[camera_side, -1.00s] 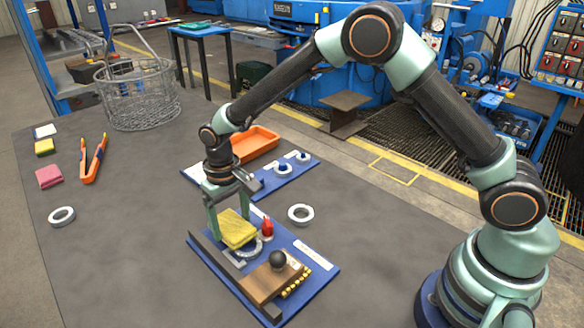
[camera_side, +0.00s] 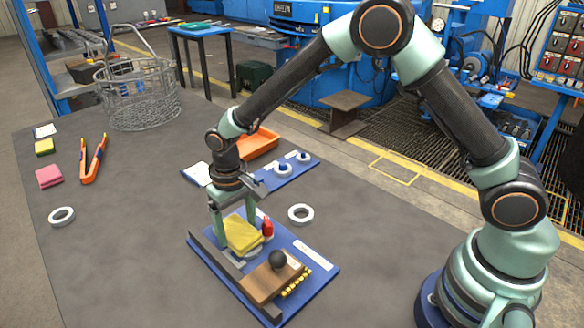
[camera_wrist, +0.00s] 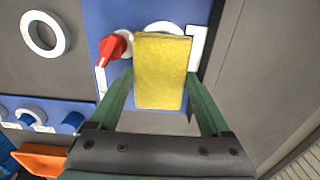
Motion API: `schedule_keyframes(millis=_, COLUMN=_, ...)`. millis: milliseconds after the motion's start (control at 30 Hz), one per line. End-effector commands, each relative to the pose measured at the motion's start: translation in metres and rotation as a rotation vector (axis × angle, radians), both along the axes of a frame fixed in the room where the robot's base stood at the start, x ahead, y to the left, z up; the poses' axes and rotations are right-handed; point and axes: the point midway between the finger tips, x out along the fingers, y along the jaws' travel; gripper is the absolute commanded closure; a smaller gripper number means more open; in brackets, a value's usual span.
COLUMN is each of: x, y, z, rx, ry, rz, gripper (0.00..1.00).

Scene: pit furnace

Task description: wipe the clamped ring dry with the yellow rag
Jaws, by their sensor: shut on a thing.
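My gripper (camera_side: 232,226) is shut on the yellow rag (camera_side: 243,235); the rag also shows between its fingers in the wrist view (camera_wrist: 162,72). The rag is over the clamped ring (camera_side: 250,253) on the blue fixture board, and hides much of it. In the wrist view a pale arc of the ring (camera_wrist: 164,27) shows past the rag's far edge. I cannot tell whether the rag touches the ring. A red clamp handle (camera_side: 267,228) stands right beside the rag.
A wooden block with a black knob (camera_side: 278,259) sits on the board (camera_side: 312,260), with a dark rail along the left edge. A loose ring (camera_side: 301,214) lies to the right. Behind are a board with ring pegs (camera_side: 283,169) and an orange tray (camera_side: 258,143).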

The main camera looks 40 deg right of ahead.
Motion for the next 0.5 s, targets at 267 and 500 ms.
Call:
schedule_keyframes(millis=267, x=0.002, y=0.0, z=0.0, rx=0.0, ry=-0.001, rz=0.0, gripper=0.63)
schedule_keyframes(millis=500, x=0.011, y=0.0, z=-0.001, rx=0.0, ry=0.001, rz=0.0, gripper=0.63)
